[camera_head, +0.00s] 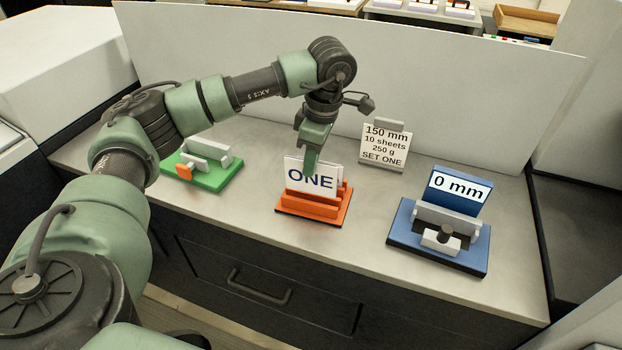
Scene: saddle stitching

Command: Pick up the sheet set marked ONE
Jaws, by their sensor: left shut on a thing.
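The sheet set marked ONE (305,180) is a white card with dark blue letters. It stands upright in an orange holder (313,212) in the middle of the counter. My left gripper (311,160) reaches down from above and is shut on the top edge of the sheet set. Its fingertips partly hide the card's upper middle. The lower part of the card is hidden behind the holder's front wall, and I cannot tell whether it touches the holder's base. My right gripper is not in view.
A green stand (207,170) with an orange block is at the left. A blue device (437,236) with a "0 mm" display is at the right. A sign (384,147) reads "150 mm, 10 sheets, 250 g, SET ONE". A white panel (450,85) stands behind the counter.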

